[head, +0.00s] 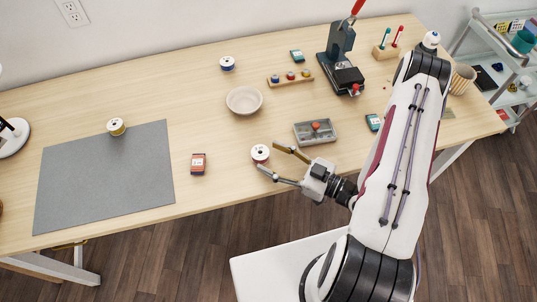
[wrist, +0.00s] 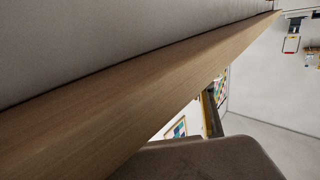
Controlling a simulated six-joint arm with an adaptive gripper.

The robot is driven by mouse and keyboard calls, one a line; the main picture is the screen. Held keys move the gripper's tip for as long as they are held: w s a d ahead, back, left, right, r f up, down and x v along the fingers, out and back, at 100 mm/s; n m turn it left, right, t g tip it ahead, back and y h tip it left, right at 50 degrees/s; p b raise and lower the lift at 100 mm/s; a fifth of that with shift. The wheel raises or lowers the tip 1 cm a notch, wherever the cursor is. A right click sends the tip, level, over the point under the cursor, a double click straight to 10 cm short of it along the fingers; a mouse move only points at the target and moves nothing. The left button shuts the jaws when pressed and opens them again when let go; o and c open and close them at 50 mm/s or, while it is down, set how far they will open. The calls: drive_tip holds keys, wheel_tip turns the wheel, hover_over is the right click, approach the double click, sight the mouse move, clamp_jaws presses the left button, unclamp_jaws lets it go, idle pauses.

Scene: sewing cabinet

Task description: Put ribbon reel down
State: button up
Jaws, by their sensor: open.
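A white reel with a red centre (head: 260,153) stands on the table near its front edge in the head view. My gripper (head: 268,158) is open, its two fingers spread and pointing left, with the tips close beside this reel. I cannot tell whether they touch it. A reel with a yellow band (head: 116,129) stands at the top edge of the grey mat (head: 100,185). A blue and white reel (head: 227,63) stands at the back.
A red-and-dark box (head: 198,163) lies left of the near reel. A bowl (head: 244,99), a grey tray (head: 316,132), a rack of small spools (head: 290,79) and a press (head: 340,60) stand behind. Bare table lies between mat and bowl.

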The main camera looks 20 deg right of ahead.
sight(288, 171)
drive_tip(key=shift+v, duration=2.45)
drive_tip(key=shift+o, duration=0.5)
drive_tip(key=shift+a, duration=0.1)
